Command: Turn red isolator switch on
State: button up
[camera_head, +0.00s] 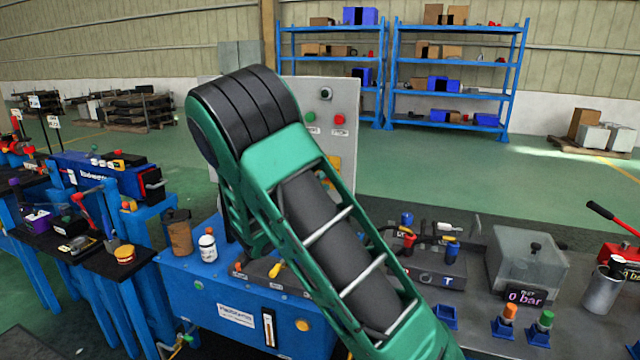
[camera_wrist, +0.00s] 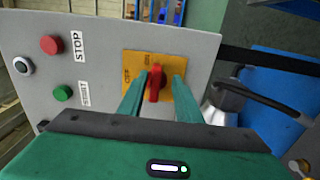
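The red isolator switch (camera_wrist: 154,86) sits on a yellow plate (camera_wrist: 130,62) on the grey control panel (camera_wrist: 195,50) in the wrist view. Its handle stands roughly upright in that picture. Small labels lie at the plate's left and top; the left one looks like OFF, the top one like ON. My gripper (camera_wrist: 158,82) has its two green fingers on either side of the handle, with visible gaps. Fingertip depth is hard to judge. In the head view my arm hides the gripper and switch; the panel (camera_head: 345,95) shows behind it.
The panel also carries a red STOP button (camera_wrist: 51,45), a green START button (camera_wrist: 63,93) and a black knob (camera_wrist: 22,65). A dark cable (camera_wrist: 262,98) runs at the right. In the head view, a white bottle (camera_head: 207,246) stands on the blue stand (camera_head: 190,290).

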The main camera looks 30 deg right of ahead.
jog(key=shift+r, duration=0.15)
jog(key=v, duration=1)
jog(key=shift+s+a, duration=0.15)
jog(key=shift+a, duration=0.2)
jog(key=shift+d, duration=0.1)
jog(key=s+d+f+m+g+y, duration=0.2)
jog(key=s+d+f+m+g, duration=0.3)
jog(key=s, duration=0.4)
jog(key=s+d+f+m+g+y, duration=0.3)
jog(key=s+d+f+m+g, duration=0.1)
jog(key=s+d, duration=0.35)
jog(key=s+a+m+y, duration=0.1)
jog(key=s+a+y, duration=0.2)
jog(key=s, duration=0.4)
jog(key=s+a+r+m+g+y, duration=0.1)
jog(key=s+a+m+y, duration=0.1)
jog(key=s+a, duration=0.3)
jog(key=s+a+m+g+y, duration=0.1)
jog(key=s+a+y, duration=0.3)
jog(key=s, duration=0.6)
jog(key=shift+r+m, duration=0.25)
jog(key=shift+m, duration=0.15)
